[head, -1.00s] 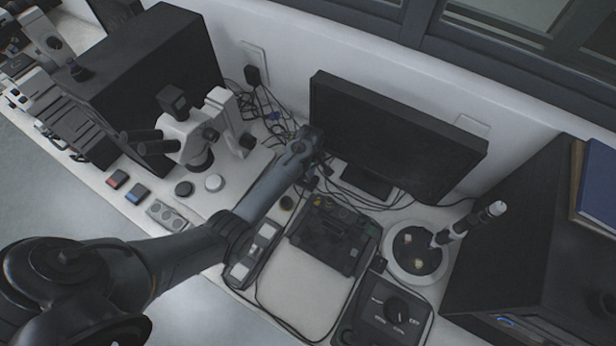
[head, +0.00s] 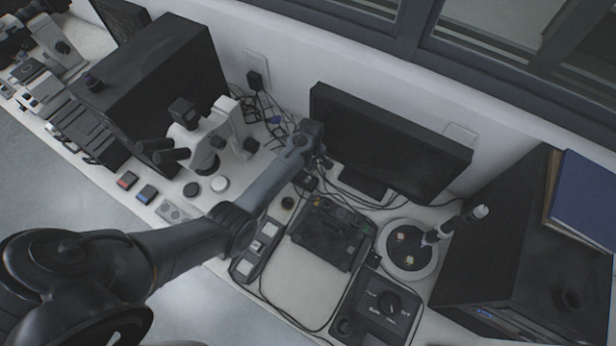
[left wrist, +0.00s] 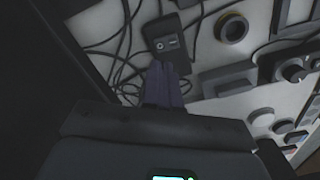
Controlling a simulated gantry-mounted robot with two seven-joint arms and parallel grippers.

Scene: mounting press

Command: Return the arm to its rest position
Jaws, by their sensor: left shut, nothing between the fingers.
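My left arm (head: 190,258) reaches in from the left across the bench. My left gripper (head: 322,160) is in front of the left side of the black monitor, above the cables. In the left wrist view its closed fingers (left wrist: 165,84) point at a small black box (left wrist: 172,42) among cables, with nothing held. I cannot tell from these frames how high the fingers are above the box. My right gripper is not in view.
The monitor (head: 392,145) stands close behind my gripper. A microscope (head: 207,135) is left of the forearm. A dark device (head: 330,233), a dial controller (head: 380,306) and a round base (head: 408,250) are to the right. A large black case (head: 500,240) stands at far right.

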